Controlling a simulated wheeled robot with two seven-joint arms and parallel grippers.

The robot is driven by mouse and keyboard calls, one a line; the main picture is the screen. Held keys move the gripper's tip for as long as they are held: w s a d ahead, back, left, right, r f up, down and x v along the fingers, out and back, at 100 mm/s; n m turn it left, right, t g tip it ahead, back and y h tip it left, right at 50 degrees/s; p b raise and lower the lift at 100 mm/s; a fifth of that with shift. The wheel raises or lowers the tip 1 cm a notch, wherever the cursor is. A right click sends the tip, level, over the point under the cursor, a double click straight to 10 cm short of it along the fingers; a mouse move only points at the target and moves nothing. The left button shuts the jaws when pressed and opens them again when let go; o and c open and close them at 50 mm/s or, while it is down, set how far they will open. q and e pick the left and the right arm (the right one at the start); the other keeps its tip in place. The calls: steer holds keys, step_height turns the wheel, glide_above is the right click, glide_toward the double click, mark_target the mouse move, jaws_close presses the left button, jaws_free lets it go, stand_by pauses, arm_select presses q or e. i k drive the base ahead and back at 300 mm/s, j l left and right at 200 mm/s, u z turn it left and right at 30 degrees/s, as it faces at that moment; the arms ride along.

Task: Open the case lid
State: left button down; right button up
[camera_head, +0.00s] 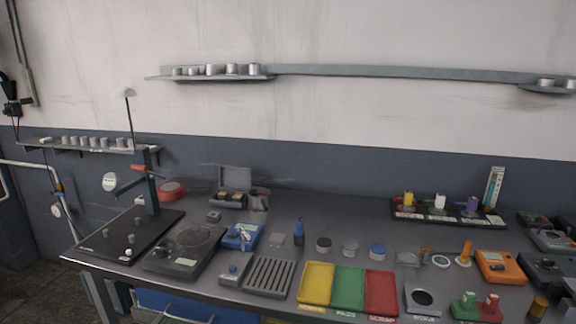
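A small grey case (229,203) sits at the back of the bench, left of the middle. A grey panel that looks like its lid (235,179) stands raised at its back edge. Small dark and yellow items show in the case's front part. A dark rounded object (259,199) stands close against its right side, and I cannot tell if they touch. Neither of my grippers is in view.
A black stand (150,190) with a red handle and a red round object (171,191) are left of the case. A blue device (241,237) lies in front. Yellow (317,283), green and red trays line the front edge. Bare bench lies right of the case.

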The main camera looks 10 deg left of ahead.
mark_target(239, 178)
steer(key=j+z, duration=0.45)
steer(key=j, duration=0.15)
steer(key=j+z, duration=0.4)
steer(key=j, duration=0.2)
steer(key=k+j+z, duration=0.15)
steer(key=j+z, duration=0.3)
steer(key=j, duration=0.15)
